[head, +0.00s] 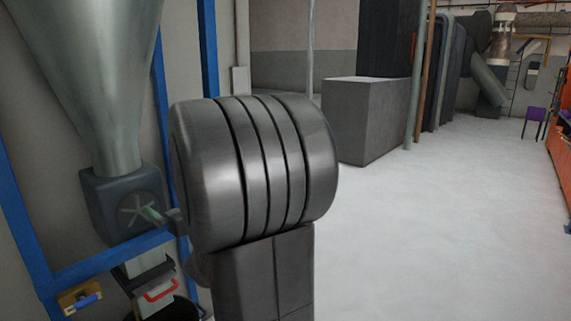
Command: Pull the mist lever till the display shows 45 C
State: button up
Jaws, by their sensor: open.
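No display with a temperature reading shows in the head view. I cannot tell which handle is the mist lever. A red handle (161,291) sits on a pale part low at the left, below the hopper outlet. A blue handle (84,301) on a yellow-brown block is farther left, on the blue frame. A small green-grey bar (150,214) sticks out in front of the star-shaped wheel on the dark outlet box (125,203). I cannot make out my gripper; a large dark grey grooved form close to the camera hides the middle of the view.
A metal hopper (95,70) and blue frame posts (208,50) stand at the left. A grey block (365,120) and pipes stand at the back. The pale floor (445,220) at right is clear.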

aim_at(83, 301)
jog(key=k+j+u, duration=0.1)
jog(key=u, duration=2.35)
